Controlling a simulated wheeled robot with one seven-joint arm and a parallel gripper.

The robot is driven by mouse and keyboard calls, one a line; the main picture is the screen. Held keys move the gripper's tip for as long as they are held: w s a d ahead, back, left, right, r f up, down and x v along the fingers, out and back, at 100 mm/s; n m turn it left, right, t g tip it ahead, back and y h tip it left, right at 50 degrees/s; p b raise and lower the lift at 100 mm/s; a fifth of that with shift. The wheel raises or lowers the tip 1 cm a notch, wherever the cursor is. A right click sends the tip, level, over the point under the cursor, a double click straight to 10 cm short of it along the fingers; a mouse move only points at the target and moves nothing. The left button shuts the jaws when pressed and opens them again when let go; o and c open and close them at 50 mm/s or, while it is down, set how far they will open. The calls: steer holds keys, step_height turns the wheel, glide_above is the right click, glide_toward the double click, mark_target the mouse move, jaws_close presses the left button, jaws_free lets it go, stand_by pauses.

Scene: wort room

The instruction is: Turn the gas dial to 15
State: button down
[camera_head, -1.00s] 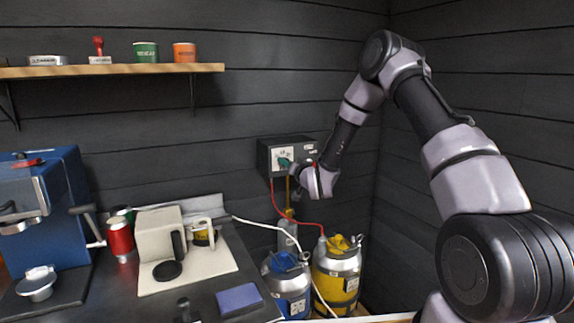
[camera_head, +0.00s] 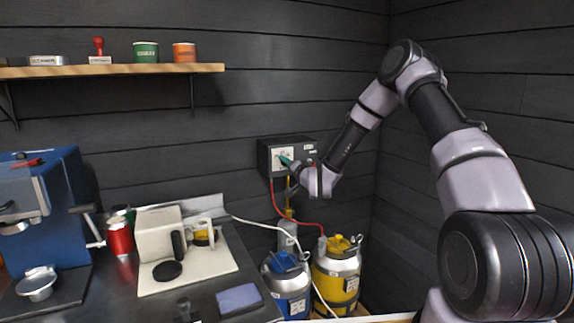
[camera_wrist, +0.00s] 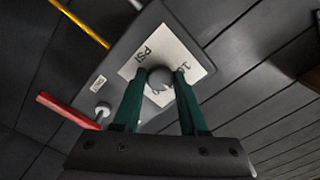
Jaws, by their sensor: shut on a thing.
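The gas dial is a round grey knob (camera_wrist: 160,84) in front of a white scale plate in the wrist view. "PSI" and part of a number show on the plate (camera_wrist: 196,54); the dial's setting cannot be read. The plate is on a dark box (camera_head: 265,160) fixed to the back wall. My gripper (camera_wrist: 161,76) has green fingers, one on each side of the knob, and is shut on it. In the head view my gripper (camera_head: 284,161) reaches the box from the right, and its fingers hide most of the dial.
A red hose (camera_head: 272,200) hangs below the box. A blue keg (camera_head: 288,278) and a yellow keg (camera_head: 335,265) stand beneath. A shelf (camera_head: 110,70) is at upper left.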

steer(key=shift+c, duration=2.3)
jaws_free()
steer(key=v, duration=1)
steer(key=shift+s+d, duration=0.15)
steer(key=shift+s, duration=0.2)
